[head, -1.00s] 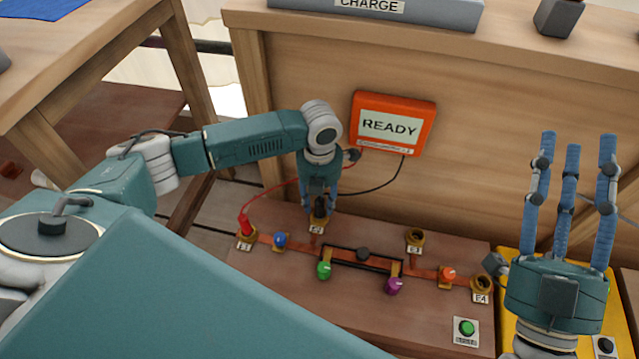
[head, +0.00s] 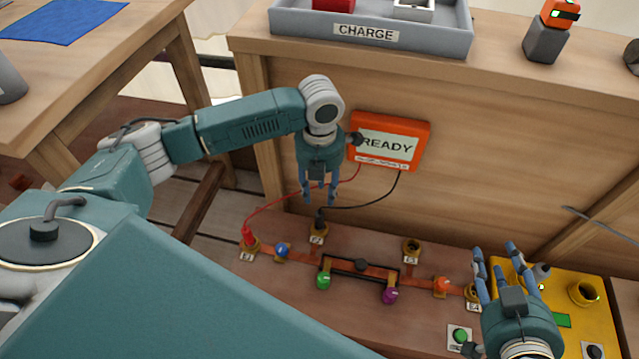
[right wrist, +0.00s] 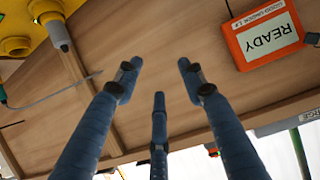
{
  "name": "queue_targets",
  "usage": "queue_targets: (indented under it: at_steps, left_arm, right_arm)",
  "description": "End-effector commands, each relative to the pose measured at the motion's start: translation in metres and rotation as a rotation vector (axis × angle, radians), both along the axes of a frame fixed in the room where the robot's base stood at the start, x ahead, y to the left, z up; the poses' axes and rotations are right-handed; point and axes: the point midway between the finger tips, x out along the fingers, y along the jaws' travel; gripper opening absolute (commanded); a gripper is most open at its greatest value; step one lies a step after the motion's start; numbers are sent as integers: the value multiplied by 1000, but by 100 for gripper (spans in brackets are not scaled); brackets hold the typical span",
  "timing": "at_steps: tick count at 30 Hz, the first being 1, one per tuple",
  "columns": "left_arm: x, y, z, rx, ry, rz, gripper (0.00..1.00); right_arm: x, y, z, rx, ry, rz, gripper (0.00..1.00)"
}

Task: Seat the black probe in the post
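The black probe (head: 319,217) stands in the brass post (head: 318,233) behind a label that looks like E2, with its black lead running up to the orange READY meter (head: 388,141). I cannot tell how deep it sits. My left gripper (head: 319,196) is just above the probe, pointing down with its fingers spread on either side, apart from it and empty. The red probe (head: 247,236) stands in the far-left post. My right gripper (head: 496,258) is open and empty at the board's right end; its spread fingers (right wrist: 157,85) show in the right wrist view.
The wooden board (head: 345,322) carries a blue knob (head: 281,250), a green knob (head: 323,281), a purple knob (head: 390,295), an orange knob (head: 441,285) and an empty post (head: 411,248). A yellow box (head: 595,318) is at the right. The bench panel rises behind.

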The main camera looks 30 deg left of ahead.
Motion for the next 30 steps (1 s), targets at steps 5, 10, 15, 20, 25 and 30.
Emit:
queue_targets:
  at_steps: [5,10,15,20,25,30]
  left_arm:
    - [0,0,8,-1,0,1,38]
    - [-8,-38,-8,-64,-37,108,38]
    - [-29,-144,-27,-340,-110,550,38]
    - [-41,-210,-2,-711,-62,1192,38]
    - [-44,-195,38,-1083,86,1918,38]
    - [-53,-131,62,-1363,195,2437,38]
  right_arm:
    - [-10,-5,-14,-18,73,-5,40]
    - [-13,-6,-19,-22,91,-7,40]
    - [-13,-6,-19,-22,90,-7,40]
    - [-12,-6,-18,-22,90,-7,40]
    - [-13,-6,-19,-21,91,-7,40]
    - [-13,-6,-19,-21,92,-7,40]
